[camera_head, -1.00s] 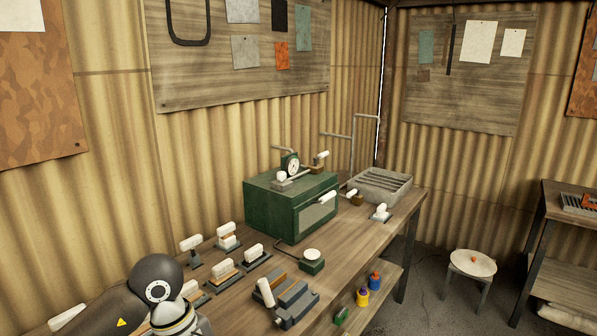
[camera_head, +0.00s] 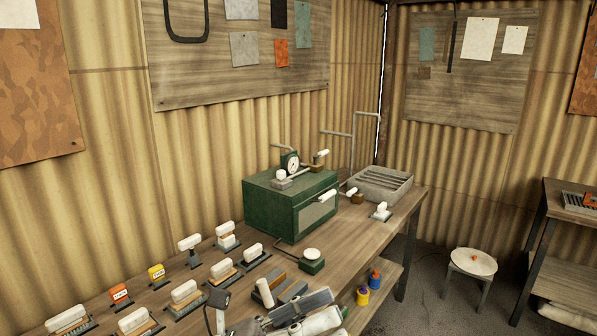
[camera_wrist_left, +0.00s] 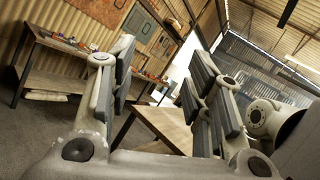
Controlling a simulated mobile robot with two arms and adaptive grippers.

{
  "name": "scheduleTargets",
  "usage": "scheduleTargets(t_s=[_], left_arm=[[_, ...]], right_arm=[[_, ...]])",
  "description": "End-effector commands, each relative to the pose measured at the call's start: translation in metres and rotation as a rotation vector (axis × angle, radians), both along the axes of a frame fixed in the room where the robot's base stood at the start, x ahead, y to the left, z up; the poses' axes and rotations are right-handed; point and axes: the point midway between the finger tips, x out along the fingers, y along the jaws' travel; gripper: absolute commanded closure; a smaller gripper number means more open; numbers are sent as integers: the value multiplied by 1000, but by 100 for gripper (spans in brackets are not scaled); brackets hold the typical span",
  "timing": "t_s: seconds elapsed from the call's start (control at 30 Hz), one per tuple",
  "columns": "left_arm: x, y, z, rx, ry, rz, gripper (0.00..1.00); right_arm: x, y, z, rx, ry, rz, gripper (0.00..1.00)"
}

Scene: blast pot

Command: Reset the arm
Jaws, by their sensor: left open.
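My left gripper (camera_head: 268,312) is low in the head view, over the front part of the workbench (camera_head: 345,245). Its dark finger pads are spread, with nothing visible between them. In the left wrist view the left gripper (camera_wrist_left: 160,70) is open and empty, with a bench and the room behind it. I cannot tell from these views whether it touches anything on the bench. My right gripper is in neither view.
A green box (camera_head: 270,212) with a gauge (camera_head: 290,162) stands on the bench. A grey tray (camera_head: 380,184) is behind. A stool (camera_head: 473,263) stands on the floor.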

Motion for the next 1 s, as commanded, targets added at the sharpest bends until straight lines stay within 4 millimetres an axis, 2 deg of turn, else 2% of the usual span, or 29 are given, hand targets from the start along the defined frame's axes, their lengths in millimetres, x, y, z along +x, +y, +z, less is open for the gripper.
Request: scheduleTargets(t_s=[0.07, 0.13, 0.27, 0.37, 0.47, 0.5, 0.57, 0.67, 0.7, 0.8, 0.9, 1.0], left_arm=[[19, 20, 13, -173, 183, 76, 54], [39, 43, 17, -318, 345, 142, 54], [73, 92, 1, -581, 656, 269, 54], [93, 132, -31, -775, 901, 372, 54], [101, 168, -78, -962, 1146, 480, 54], [100, 181, -99, -1034, 1243, 526, 54], [95, 198, -134, -1140, 1390, 598, 54], [73, 221, -195, -1309, 1629, 731, 54], [60, 228, -219, -1372, 1721, 788, 54], [21, 238, -272, -1510, 1933, 933, 54], [-21, 241, -309, -1611, 2100, 1067, 54], [-60, 240, -336, -1687, 2235, 1193, 54]], right_arm=[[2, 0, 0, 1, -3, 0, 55], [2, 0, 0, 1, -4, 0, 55], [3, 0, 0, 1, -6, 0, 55], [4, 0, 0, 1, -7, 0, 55], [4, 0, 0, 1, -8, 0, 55], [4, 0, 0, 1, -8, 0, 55], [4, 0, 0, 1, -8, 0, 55], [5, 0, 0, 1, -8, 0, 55], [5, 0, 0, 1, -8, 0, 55], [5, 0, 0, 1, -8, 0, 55], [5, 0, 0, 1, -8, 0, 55], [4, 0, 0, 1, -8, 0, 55]])
